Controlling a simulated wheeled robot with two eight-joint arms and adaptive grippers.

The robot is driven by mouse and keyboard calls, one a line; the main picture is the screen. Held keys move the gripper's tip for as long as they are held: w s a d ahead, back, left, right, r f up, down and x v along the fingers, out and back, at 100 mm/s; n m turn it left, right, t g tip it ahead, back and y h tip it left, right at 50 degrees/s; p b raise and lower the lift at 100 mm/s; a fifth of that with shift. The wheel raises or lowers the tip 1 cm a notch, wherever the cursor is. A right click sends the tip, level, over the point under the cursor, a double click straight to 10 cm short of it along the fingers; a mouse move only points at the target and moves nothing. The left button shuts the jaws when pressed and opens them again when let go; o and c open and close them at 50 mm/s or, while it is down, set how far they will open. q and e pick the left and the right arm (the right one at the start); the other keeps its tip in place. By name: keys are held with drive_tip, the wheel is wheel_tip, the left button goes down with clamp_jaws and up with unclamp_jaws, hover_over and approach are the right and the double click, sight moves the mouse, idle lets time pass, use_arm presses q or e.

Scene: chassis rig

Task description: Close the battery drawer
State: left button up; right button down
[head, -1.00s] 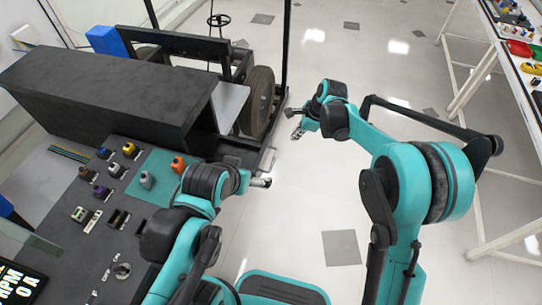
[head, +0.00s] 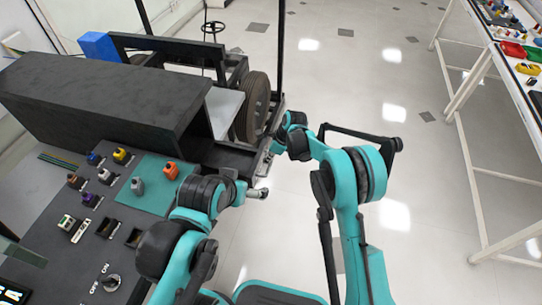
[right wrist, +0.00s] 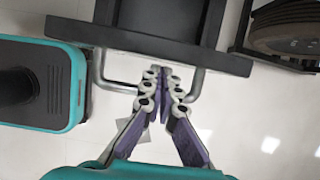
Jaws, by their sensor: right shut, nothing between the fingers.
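The battery drawer's black front (right wrist: 150,42) crosses the top of the right wrist view, and its open tray (right wrist: 165,18) shows behind it. A grey bar handle (right wrist: 103,80) sticks out from the front. My right gripper (right wrist: 160,80) is shut and empty, with its fingertips at the middle of the handle. I cannot tell whether they touch it. In the head view the drawer (head: 226,155) is pulled out of the rig below the wheel, and my right gripper (head: 270,148) is beside its outer end. My left gripper (head: 260,193) is small and low in front; its jaws are unclear.
A brown wheel (head: 254,105) stands above the drawer. A white rack (head: 470,95) stands at right. The floor between is clear.

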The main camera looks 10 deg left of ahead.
drive_tip(key=shift+a+f, duration=0.1)
drive_tip(key=shift+f, duration=0.15)
drive_tip(key=shift+a, duration=0.1)
